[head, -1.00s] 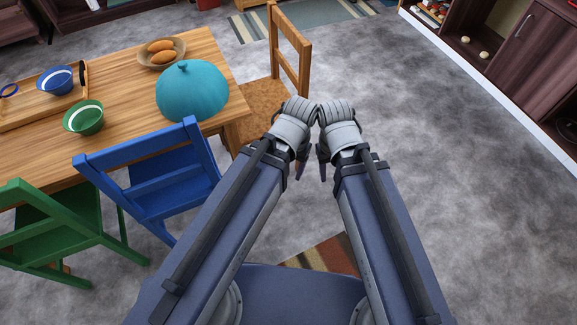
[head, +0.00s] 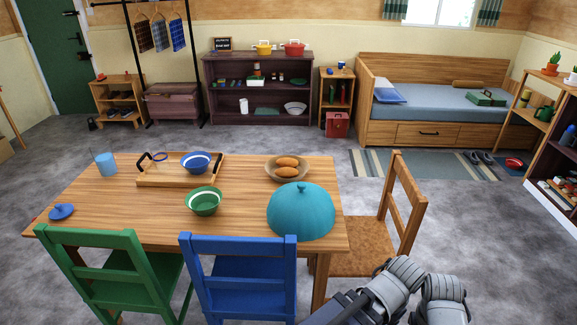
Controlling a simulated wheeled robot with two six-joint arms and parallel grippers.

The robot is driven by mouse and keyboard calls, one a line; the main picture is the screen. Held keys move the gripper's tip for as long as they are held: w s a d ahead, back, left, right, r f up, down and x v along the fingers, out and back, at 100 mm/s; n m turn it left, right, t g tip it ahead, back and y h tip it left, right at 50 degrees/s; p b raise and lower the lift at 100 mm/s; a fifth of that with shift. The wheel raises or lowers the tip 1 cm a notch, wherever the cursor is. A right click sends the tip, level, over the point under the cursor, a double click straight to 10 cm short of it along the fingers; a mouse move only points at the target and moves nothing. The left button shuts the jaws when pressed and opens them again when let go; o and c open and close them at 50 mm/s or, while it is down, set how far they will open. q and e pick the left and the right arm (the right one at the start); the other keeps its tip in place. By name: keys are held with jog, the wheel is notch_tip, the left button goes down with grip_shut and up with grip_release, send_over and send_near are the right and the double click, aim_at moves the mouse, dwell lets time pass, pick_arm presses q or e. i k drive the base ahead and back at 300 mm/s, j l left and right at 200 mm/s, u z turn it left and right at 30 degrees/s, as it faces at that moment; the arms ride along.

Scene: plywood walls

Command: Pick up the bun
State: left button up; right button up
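Two brown oval buns (head: 287,167) lie in a shallow tan bowl (head: 304,178) near the far right corner of the wooden table (head: 130,215). The buns are in plain sight, just behind a large teal dome (head: 301,212). My two arms show only at the bottom right of the head view, in front of the natural wood chair and well short of the bowl. The fingers of both grippers do not show.
A wooden tray (head: 147,180) holds a blue bowl (head: 196,162); a green bowl (head: 203,201) stands nearby. A blue chair (head: 240,275) and a green chair (head: 110,270) line the near side, and a wooden chair (head: 362,262) the right end. Floor right of it is clear.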

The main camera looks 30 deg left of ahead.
aim_at(287, 172)
jog(key=j+z, duration=0.2)
jog(key=j, duration=0.25)
jog(key=k+j+z, duration=0.25)
jog(key=j, duration=0.15)
jog(key=j+z, duration=0.2)
jog(key=j, duration=0.25)
